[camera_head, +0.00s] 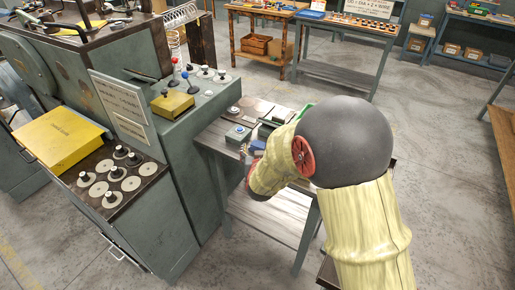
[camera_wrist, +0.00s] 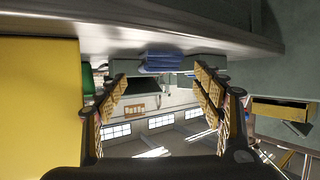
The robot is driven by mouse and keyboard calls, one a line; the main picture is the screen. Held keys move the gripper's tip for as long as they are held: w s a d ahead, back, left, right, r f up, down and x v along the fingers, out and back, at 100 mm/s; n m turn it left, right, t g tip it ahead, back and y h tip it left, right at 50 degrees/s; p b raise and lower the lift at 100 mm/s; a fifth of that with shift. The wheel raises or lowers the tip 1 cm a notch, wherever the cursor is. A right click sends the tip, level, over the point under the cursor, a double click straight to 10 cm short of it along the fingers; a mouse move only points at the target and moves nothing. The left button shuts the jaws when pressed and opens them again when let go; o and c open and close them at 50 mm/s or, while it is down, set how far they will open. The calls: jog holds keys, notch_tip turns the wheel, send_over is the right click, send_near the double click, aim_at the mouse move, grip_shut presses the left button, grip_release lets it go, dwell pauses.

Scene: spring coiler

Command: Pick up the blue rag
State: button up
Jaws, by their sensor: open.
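The blue rag (camera_wrist: 160,62) looks like a small folded stack in the wrist view, at the edge of a grey surface. In the head view a small blue patch, likely the rag (camera_head: 258,146), shows on the small work table (camera_head: 209,141) beside my arm. My gripper (camera_wrist: 161,82) is open, with one ridged finger on each side of the picture. The rag appears between the fingertips and a little beyond them. I cannot tell whether the fingers touch it. In the head view my arm hides most of my gripper.
A small blue-grey box (camera_head: 238,134) sits close to the rag. A green object (camera_head: 285,115) lies behind it, partly hidden by my arm. The large grey machine (camera_head: 175,140) stands directly left of the table.

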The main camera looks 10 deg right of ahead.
aim_at(258, 145)
jog(key=b+x, duration=0.1)
jog(key=x, duration=0.2)
jog(key=shift+w+d+f, duration=0.1)
jog(key=shift+w+f, duration=0.05)
jog(key=shift+w, duration=0.2)
jog(key=shift+w+b, duration=0.3)
jog(key=shift+w, duration=0.1)
jog(key=shift+c, duration=0.7)
jog(key=c, duration=0.7)
jog(key=shift+c, duration=0.8)
